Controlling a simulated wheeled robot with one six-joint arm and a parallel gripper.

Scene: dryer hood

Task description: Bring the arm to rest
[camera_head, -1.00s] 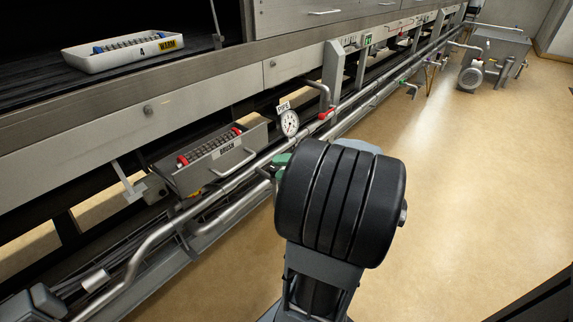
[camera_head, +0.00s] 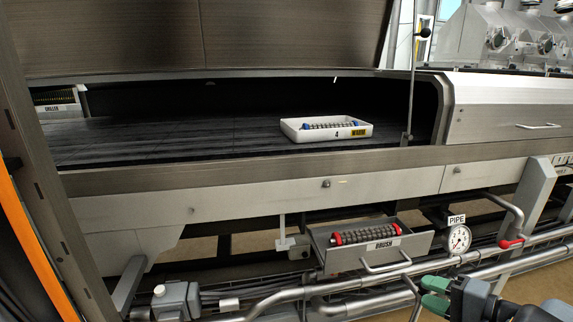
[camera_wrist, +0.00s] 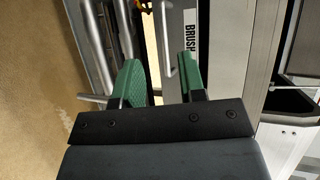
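My gripper (camera_head: 434,294) shows at the lower right of the head view, in front of the pipes and to the right of the brush drawer. In the wrist view its two green fingers (camera_wrist: 161,75) stand apart with nothing held between them. The open drawer labelled BRUSH (camera_head: 350,262) holds a dark roller brush (camera_head: 366,236) with red ends. In the wrist view the drawer's handle (camera_wrist: 168,40) and label appear beyond the fingertips. Whether the fingers touch anything cannot be told.
A white tray (camera_head: 300,136) marked 4 and WARM, with a blue-ended roller, sits on the dark belt (camera_head: 190,140) under the raised hood (camera_head: 200,40). A PIPE gauge (camera_head: 459,239), a red-handled valve (camera_head: 510,243) and long pipes (camera_head: 270,303) run along the front.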

